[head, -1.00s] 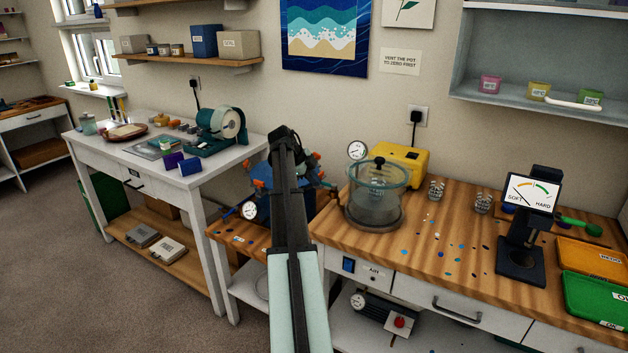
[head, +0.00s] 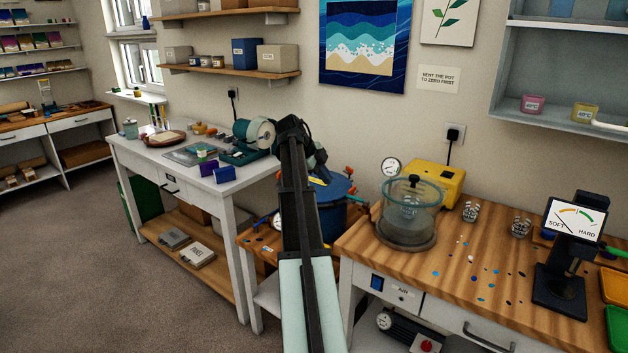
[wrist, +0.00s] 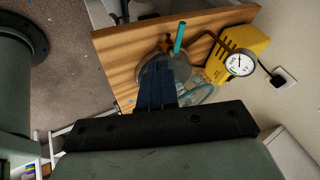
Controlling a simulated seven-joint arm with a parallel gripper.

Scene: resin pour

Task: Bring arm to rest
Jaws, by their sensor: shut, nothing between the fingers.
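In the head view my arm reaches up from the bottom middle, past the gap between the white bench and the wooden bench. Its fingertips cannot be made out there. In the wrist view my gripper (wrist: 158,72) shows as dark blue fingers held together, with nothing between them. Beyond the fingers, partly covered by them, are the clear glass chamber and the wooden bench top. The fingers look apart from the chamber, though the distance is hard to judge.
The wooden bench (head: 462,262) carries the glass chamber (head: 410,212), a yellow pump (head: 436,180) and a hardness gauge (head: 573,222). A blue pot (head: 334,187) stands partly behind my arm. The white bench (head: 222,192) is at left. The floor (head: 80,260) is clear.

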